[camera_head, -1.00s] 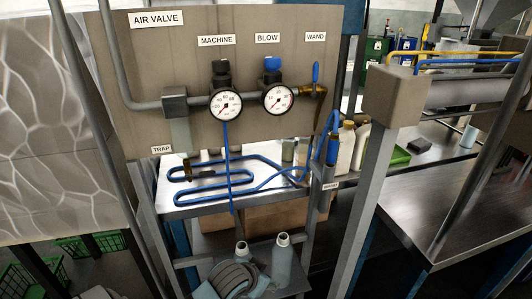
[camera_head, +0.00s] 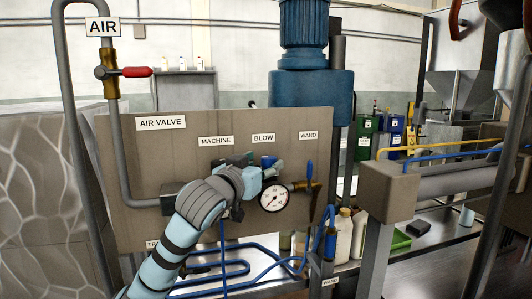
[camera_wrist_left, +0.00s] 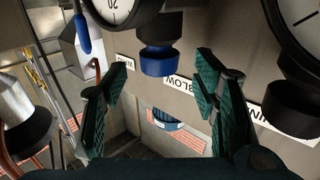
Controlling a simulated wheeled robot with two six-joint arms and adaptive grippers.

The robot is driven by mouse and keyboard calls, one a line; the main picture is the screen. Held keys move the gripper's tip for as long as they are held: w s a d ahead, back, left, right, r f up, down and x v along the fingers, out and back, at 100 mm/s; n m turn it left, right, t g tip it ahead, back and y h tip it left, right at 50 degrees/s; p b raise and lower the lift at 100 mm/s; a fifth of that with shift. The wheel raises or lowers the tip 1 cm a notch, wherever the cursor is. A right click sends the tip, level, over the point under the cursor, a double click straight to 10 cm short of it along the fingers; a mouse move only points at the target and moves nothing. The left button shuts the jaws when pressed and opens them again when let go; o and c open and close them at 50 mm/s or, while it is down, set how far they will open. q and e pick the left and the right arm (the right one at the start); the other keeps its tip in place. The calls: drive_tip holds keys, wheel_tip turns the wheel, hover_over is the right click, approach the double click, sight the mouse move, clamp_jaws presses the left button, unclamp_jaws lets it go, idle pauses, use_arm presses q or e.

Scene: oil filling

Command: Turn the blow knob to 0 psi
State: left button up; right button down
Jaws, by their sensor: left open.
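The blue blow knob (camera_wrist_left: 157,61) sits on a black stem below the blow gauge (camera_wrist_left: 122,8) in the left wrist view, which shows the panel upside down. The blow gauge also shows in the head view (camera_head: 274,196) under the BLOW label. My left gripper (camera_head: 257,170) is at the panel in front of the knobs. In the left wrist view my left gripper (camera_wrist_left: 160,73) is open, one teal finger on each side of the blue knob; I cannot tell whether they touch it. My right gripper is not in view.
The black machine knob (camera_wrist_left: 292,108) and its gauge (camera_wrist_left: 302,25) are close to one finger. The blue wand handle (camera_head: 309,174) is right of the blow gauge. A red-handled AIR valve (camera_head: 135,72) is at the upper left. A blue hose (camera_head: 262,286) hangs below.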

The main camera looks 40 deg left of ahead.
sight(273, 162)
use_arm(q)
drive_tip(key=shift+x, duration=1.35)
drive_tip(key=shift+d, duration=0.1)
drive_tip(key=c, duration=1.2)
drive_tip(key=shift+o, duration=0.2)
drive_tip(key=shift+r+n+y+p, duration=0.2)
drive_tip(key=shift+n+y+p, duration=0.2)
drive_tip(key=shift+y+p, duration=0.3)
drive_tip(key=n+g+y+p, duration=0.1)
drive_tip(key=p, duration=0.1)
drive_tip(key=n+g+y+p, duration=0.1)
drive_tip(key=y, duration=0.1)
drive_tip(key=shift+w+d+n+y+p, duration=0.1)
drive_tip(key=shift+d+n+y+p, duration=0.2)
drive_tip(key=shift+p, duration=0.1)
drive_tip(key=shift+n+g+y+p, duration=0.3)
drive_tip(key=shift+n+g+y, duration=0.1)
drive_tip(key=shift+y, duration=0.1)
drive_tip(key=shift+w+d+f+n+g+y, duration=0.1)
drive_tip(key=shift+n+g+y, duration=0.4)
drive_tip(key=shift+y, duration=0.1)
drive_tip(key=shift+f+n+g+y, duration=0.1)
drive_tip(key=shift+n+g+y, duration=0.8)
drive_tip(key=shift+w+d+n+g+y+b, duration=0.1)
drive_tip(key=shift+n+g+y+b, duration=0.25)
drive_tip(key=shift+n+g+y, duration=0.7)
drive_tip(key=shift+w+n+g+y+b, duration=0.1)
drive_tip(key=shift+n+g+y+b, duration=0.5)
drive_tip(key=shift+g, duration=0.85)
drive_tip(key=shift+n, duration=0.25)
